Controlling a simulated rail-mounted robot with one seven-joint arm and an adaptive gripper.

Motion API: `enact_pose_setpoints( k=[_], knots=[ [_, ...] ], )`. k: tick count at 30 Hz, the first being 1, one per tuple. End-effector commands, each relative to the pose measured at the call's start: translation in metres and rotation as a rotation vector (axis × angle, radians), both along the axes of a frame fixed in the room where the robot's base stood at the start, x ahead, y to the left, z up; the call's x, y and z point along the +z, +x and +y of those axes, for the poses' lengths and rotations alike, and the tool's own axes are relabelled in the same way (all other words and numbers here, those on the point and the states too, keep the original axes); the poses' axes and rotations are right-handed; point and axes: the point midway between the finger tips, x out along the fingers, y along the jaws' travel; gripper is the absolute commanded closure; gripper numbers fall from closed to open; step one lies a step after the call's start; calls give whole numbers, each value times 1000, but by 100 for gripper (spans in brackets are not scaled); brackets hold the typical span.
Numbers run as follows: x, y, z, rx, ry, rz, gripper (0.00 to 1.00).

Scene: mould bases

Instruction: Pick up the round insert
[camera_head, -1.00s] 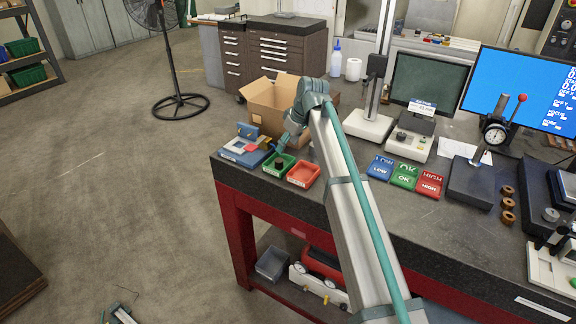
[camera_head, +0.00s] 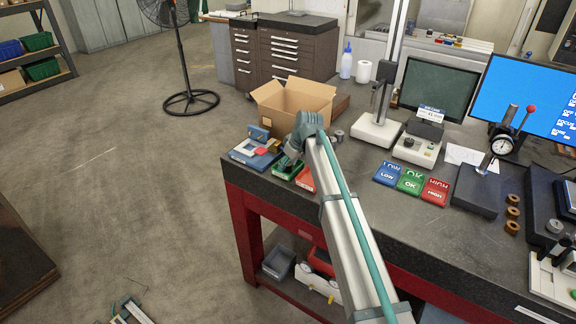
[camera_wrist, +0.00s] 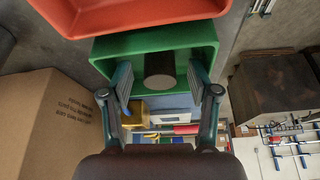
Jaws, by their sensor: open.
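The round insert (camera_wrist: 160,68) is a dark cylinder in the green bin (camera_wrist: 105,48) in the wrist view. My gripper (camera_wrist: 161,80) is open, with one finger on each side of the insert and visible gaps between. Its fingertips overlap the bin's near part in that view. I cannot tell how far down they reach. In the head view my gripper (camera_head: 289,162) is over the green bin (camera_head: 284,174) at the bench's left end. The insert is hidden there behind my gripper and arm.
A red bin (camera_head: 306,180) adjoins the green one. A blue tray with small items (camera_head: 252,151) lies to its left. An open cardboard box (camera_head: 296,100) stands close behind. Blue, green and red label trays (camera_head: 410,181) and several brown rings (camera_head: 513,212) are further right.

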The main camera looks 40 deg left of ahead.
Motion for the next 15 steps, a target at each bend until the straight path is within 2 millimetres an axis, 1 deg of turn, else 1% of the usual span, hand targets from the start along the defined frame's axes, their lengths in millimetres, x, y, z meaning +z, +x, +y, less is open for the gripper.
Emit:
enact_pose_setpoints(
  k=[4,5,15],
  knots=[
    [0,0,0,0,0,0,39],
    [0,0,0,0,0,0,41],
    [0,0,0,0,0,0,98]
  ],
)
